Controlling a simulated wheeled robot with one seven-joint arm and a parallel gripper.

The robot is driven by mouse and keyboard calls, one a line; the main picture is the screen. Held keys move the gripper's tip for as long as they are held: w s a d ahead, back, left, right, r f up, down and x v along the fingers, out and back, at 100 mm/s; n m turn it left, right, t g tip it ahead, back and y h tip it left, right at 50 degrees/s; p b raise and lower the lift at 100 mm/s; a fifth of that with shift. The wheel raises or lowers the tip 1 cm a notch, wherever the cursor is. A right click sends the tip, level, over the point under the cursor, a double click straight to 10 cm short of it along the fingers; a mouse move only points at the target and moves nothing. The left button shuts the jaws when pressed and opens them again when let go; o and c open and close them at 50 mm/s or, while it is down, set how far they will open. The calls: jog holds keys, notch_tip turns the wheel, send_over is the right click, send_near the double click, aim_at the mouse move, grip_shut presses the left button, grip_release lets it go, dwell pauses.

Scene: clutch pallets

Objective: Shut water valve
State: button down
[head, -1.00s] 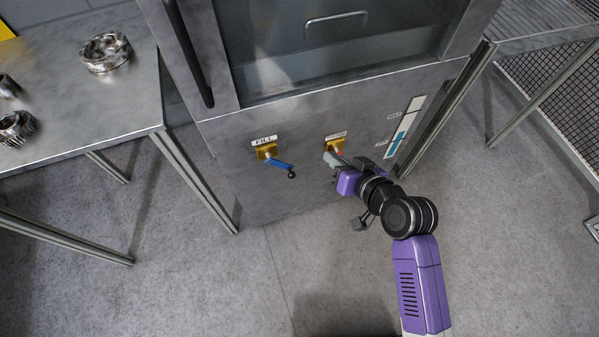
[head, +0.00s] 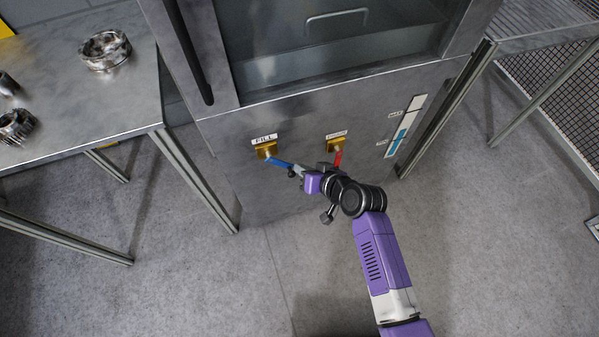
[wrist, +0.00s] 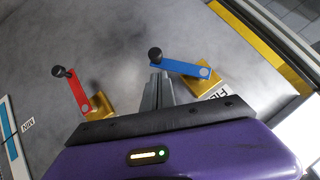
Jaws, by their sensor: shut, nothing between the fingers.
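The blue valve lever (head: 279,162) sits on a brass valve under the FILL label (head: 264,138) on the metal cabinet front. It points right and slightly down, with a black ball at its end. In the wrist view the blue lever (wrist: 180,67) lies just past my fingertips, its black knob (wrist: 155,54) beside them. My gripper (head: 297,172) is shut and empty, close to the lever's ball end; whether it touches cannot be told. It also shows in the wrist view (wrist: 157,80). A red valve lever (head: 338,158) hangs down from a second brass valve (head: 336,145) to the right.
A level gauge (head: 405,125) with a blue column is on the cabinet's right side. A metal table (head: 75,110) with machined gears stands at left. A wire-mesh rack (head: 550,70) stands at right. The floor before the cabinet is clear.

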aim_at(293, 176)
jog(key=shift+a+f, duration=0.25)
jog(key=shift+f, duration=0.25)
jog(key=shift+a+f, duration=0.2)
jog(key=shift+f, duration=0.3)
jog(key=shift+f+b, duration=0.15)
jog(key=shift+b, duration=0.15)
jog(key=shift+f+y+b, duration=0.15)
jog(key=shift+y+b, duration=0.15)
jog(key=shift+b, duration=0.2)
jog(key=shift+a+m, duration=0.1)
jog(key=shift+m, duration=0.2)
jog(key=f+b, duration=0.1)
jog(key=b, duration=0.1)
jog(key=y+b, duration=0.1)
jog(key=b, duration=0.1)
jog(key=shift+s+a+f+m, duration=0.15)
jog(key=shift+a+f+m, duration=0.1)
jog(key=shift+f+m, duration=0.15)
jog(key=a+m+y+b, duration=0.1)
jog(key=b, duration=0.2)
jog(key=a+f+m+y+b, duration=0.1)
jog(key=b, duration=0.2)
jog(key=shift+s+a+f+y, duration=0.1)
jog(key=shift+s+a+y, duration=0.1)
jog(key=shift+s+y, duration=0.2)
jog(key=shift+a, duration=0.15)
